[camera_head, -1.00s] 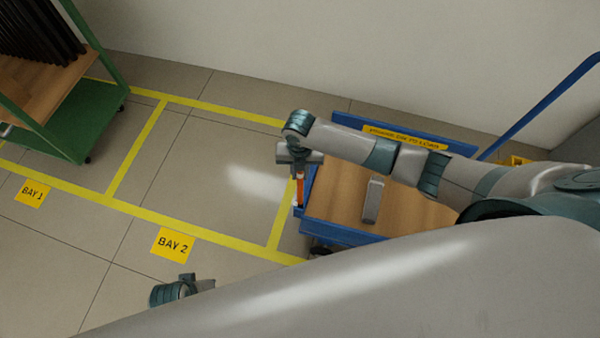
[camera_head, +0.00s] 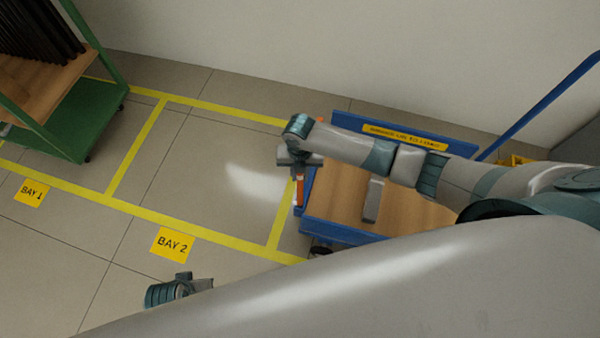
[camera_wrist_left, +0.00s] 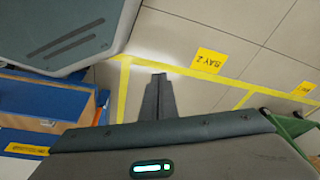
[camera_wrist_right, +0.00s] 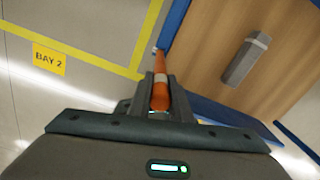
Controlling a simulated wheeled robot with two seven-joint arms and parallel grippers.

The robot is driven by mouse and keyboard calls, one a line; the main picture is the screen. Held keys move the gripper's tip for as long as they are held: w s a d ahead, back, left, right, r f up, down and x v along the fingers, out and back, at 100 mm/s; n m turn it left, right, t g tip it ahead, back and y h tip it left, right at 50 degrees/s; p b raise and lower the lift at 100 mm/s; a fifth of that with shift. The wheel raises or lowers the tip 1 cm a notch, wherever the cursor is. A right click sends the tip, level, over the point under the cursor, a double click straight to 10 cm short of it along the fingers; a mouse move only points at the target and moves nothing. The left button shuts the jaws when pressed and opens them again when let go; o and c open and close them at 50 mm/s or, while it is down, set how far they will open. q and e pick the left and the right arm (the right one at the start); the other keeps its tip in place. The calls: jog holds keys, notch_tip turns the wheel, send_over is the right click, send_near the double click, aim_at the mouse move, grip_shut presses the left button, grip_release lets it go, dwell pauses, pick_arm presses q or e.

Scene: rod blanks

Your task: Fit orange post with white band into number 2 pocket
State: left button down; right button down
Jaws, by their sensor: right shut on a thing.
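The orange post (camera_head: 299,190) hangs from my right gripper (camera_head: 299,165), just off the left edge of the blue cart. The right wrist view shows the post (camera_wrist_right: 160,90) between the two shut fingers (camera_wrist_right: 160,92), with a pale band partway along it. Its far end points toward the cart edge. My left gripper (camera_wrist_left: 158,80) looks shut and empty, above the floor; in the head view it is low, near the BAY 2 sign. No numbered pocket is visible in any view.
The blue cart (camera_head: 340,232) has a wooden top with a grey block (camera_head: 373,200) on it and a yellow label at its back. A green rack (camera_head: 75,130) with dark rods stands far left. Yellow-lined floor between them is clear.

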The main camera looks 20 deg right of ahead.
jog(key=c, duration=1.6)
grip_release()
pick_arm(q)
jog(key=shift+s+f, duration=0.15)
pick_arm(e)
jog(key=shift+r, duration=0.2)
